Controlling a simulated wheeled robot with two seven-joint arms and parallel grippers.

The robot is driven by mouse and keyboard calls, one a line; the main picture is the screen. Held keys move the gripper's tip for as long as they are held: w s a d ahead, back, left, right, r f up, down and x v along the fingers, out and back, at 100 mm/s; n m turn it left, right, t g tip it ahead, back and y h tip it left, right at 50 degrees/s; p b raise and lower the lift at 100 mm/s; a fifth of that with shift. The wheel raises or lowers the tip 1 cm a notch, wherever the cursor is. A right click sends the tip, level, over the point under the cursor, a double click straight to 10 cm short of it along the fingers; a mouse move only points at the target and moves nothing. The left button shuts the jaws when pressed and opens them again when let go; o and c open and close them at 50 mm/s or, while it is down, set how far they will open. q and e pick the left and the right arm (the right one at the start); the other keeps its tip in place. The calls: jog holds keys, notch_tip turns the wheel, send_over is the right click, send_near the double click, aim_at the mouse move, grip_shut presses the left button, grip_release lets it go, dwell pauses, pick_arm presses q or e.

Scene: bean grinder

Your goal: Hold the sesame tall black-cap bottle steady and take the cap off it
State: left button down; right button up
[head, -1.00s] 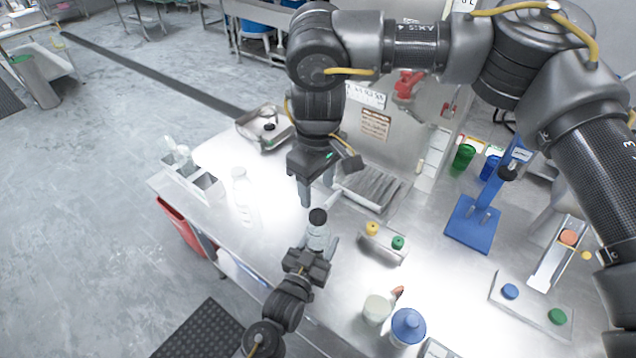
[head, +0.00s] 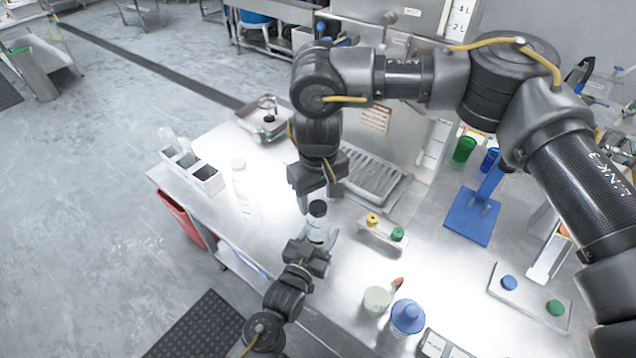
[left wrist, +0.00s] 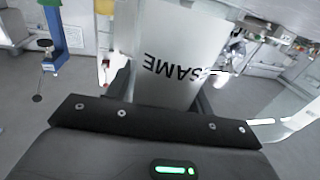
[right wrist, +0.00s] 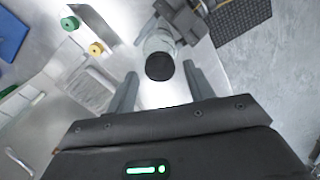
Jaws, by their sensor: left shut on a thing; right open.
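The sesame bottle (head: 317,228) is tall and pale with a black cap (head: 317,208), and stands upright near the table's front edge. My left gripper (head: 312,245) is shut on its body; the left wrist view shows the bottle (left wrist: 180,60) with upside-down "SAME" lettering between the fingers. My right gripper (head: 318,200) is open, pointing down close to the cap. In the right wrist view the cap (right wrist: 160,66) lies ahead of and between the open fingers (right wrist: 158,85), with no visible contact.
A clear bottle (head: 243,190) stands to the left. A small block with yellow and green knobs (head: 380,236) is to the right. A white cup (head: 376,300) and a blue-lidded container (head: 407,316) stand at the front. A blue stand (head: 473,216) is farther right.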

jog(key=shift+f, duration=0.85)
jog(key=shift+c, duration=0.3)
